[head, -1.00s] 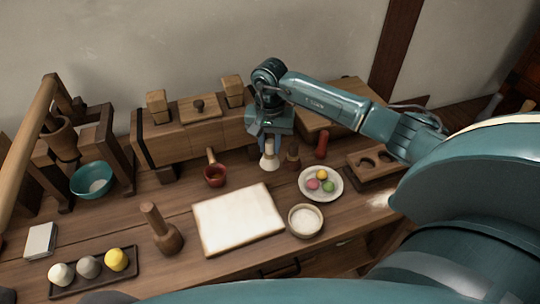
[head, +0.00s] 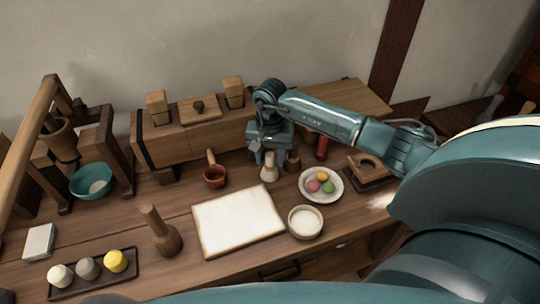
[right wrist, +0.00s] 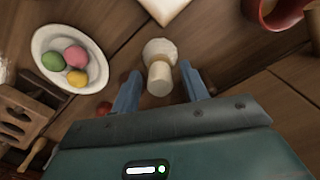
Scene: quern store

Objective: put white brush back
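The white brush (head: 269,173) stands about upright on the worktable, behind the white board, with its pale bristle end down. In the right wrist view its handle (right wrist: 160,78) points up between my right fingers, with a gap on both sides. My right gripper (head: 269,158) is open just above and around the handle; its spread fingers also show in the right wrist view (right wrist: 160,92). My left gripper is not in view.
A brown brush-like piece (head: 292,161) and a red one (head: 321,149) stand close to the right. A plate (head: 335,195) of coloured balls, a bowl of white powder (head: 306,222), a red cup (head: 214,178) and the white board (head: 238,220) lie around.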

